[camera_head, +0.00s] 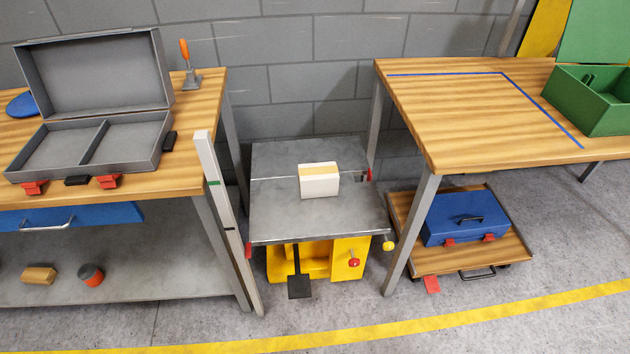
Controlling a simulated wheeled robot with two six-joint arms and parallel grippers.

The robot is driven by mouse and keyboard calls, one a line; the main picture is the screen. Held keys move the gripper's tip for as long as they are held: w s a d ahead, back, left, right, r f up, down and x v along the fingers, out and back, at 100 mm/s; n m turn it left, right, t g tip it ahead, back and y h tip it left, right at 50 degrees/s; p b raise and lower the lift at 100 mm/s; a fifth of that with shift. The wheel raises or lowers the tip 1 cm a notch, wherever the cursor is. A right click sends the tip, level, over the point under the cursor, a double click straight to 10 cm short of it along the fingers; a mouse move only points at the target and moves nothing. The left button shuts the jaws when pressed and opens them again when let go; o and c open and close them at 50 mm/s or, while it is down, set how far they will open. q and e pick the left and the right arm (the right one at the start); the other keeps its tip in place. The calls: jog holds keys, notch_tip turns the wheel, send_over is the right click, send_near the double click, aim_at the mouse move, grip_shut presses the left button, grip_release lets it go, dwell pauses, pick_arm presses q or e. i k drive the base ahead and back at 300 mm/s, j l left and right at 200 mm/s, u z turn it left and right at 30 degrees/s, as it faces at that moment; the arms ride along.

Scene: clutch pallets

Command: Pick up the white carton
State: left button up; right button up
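The white carton (319,186) is a small box with a tan strip along its top. It stands on the grey metal top of a low yellow-based lift table (280,222), a little right of its middle. Nothing covers the carton in the head view. Neither of my grippers shows in this view.
A wooden bench with an open grey case (140,142) stands left; a wooden table with a green box (590,112) stands right. A white post (220,215) rises at the lift table's left. A blue toolbox (463,218) sits on a low dolly. Floor in front is clear.

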aim_at(321, 180)
jog(key=i+l+u, duration=0.1)
jog(key=i+l, duration=0.85)
